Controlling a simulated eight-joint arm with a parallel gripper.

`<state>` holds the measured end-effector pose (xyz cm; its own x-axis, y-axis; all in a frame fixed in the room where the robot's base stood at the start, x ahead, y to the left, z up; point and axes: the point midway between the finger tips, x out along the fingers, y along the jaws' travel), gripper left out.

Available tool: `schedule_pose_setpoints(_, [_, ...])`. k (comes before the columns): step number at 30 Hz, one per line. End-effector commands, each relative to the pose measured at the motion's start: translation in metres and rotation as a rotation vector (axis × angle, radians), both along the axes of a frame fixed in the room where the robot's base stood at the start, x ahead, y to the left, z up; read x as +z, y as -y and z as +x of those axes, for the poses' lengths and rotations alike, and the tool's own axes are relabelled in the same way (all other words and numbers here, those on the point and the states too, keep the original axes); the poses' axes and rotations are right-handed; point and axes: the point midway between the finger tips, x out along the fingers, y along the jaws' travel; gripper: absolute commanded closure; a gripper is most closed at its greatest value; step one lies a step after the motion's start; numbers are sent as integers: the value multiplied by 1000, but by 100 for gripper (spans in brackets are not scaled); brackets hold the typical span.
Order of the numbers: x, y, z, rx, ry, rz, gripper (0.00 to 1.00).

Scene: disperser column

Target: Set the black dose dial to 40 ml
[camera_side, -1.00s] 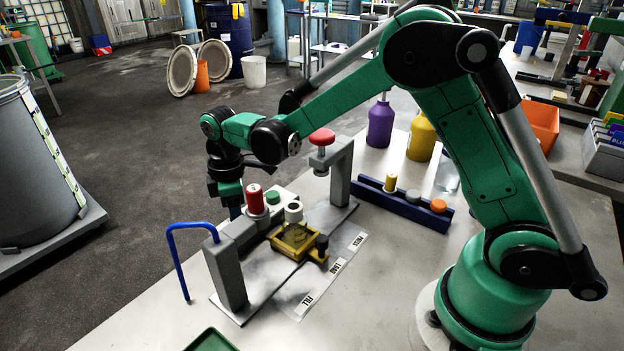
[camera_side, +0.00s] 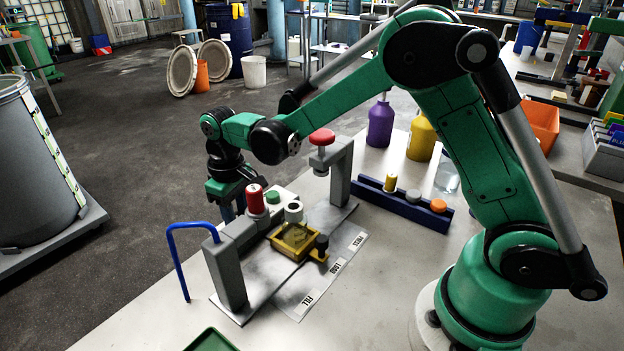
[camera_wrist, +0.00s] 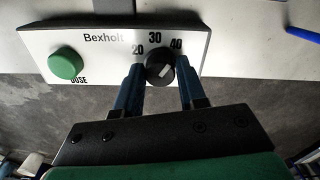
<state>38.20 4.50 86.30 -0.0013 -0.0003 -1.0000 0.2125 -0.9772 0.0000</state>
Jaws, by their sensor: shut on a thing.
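In the wrist view the black dose dial (camera_wrist: 154,75) sits on the white Bexholt panel (camera_wrist: 88,45), below the printed 20, 30 and 40. A short white mark on it points to the upper right, on the side of the 40. My gripper (camera_wrist: 160,68) is shut on the dial, with one blue finger at its left side and one at its right. In the side view my gripper (camera_side: 228,207) is low behind the dispenser, and the dial is hidden there.
A green dose button (camera_wrist: 66,64) is left of the dial; it also shows in the side view (camera_side: 272,197). In the side view, a red-topped cylinder (camera_side: 255,199) and the grey frame with a red knob (camera_side: 322,137) stand close to my gripper.

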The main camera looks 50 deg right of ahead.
Motion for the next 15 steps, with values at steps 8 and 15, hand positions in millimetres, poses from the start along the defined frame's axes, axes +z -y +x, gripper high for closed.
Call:
schedule_pose_setpoints(8, [0, 0, 1, -102, 4, 1, 100])
schedule_pose_setpoints(15, [0, 0, 1, -128, 4, 2, 100])
